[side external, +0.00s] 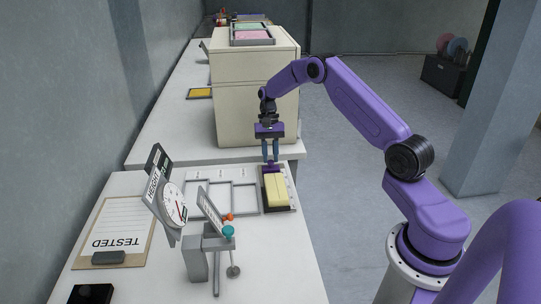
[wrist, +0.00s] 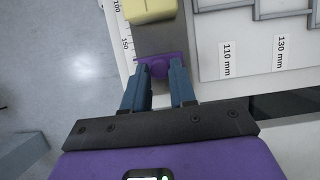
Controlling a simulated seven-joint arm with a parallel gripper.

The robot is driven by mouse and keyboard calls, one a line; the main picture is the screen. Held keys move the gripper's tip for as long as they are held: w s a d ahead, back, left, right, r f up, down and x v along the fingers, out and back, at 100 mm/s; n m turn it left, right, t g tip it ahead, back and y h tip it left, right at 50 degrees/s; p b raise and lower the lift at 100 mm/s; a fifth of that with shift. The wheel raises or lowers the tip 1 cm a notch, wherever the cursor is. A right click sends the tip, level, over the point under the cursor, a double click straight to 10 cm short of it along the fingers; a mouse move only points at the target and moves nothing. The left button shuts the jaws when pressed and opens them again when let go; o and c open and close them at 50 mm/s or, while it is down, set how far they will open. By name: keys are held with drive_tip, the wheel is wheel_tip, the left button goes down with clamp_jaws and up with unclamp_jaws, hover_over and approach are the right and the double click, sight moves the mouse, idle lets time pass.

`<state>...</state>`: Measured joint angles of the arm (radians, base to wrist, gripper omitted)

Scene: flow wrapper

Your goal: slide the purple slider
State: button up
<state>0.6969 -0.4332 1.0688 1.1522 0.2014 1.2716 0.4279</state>
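In the side view the slider (side external: 271,164) is at the far end of the track, behind the yellow block (side external: 276,190). My gripper (wrist: 159,72) points down at the slider, with one blue finger on each side of its rounded knob. In the side view my gripper (side external: 270,160) is right above the far end of the track. The fingers are apart with the knob between them. I cannot tell whether they touch it.
A ruler scale (wrist: 125,40) runs along the track. A grey frame with size-marked slots (side external: 222,193) lies beside it. A dial gauge (side external: 174,207), a metal stand (side external: 196,258) and a clipboard (side external: 115,230) are to the left. A large beige box (side external: 240,100) stands behind.

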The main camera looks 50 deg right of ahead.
drive_tip(key=o, duration=0.3)
drive_tip(key=v, duration=1.2)
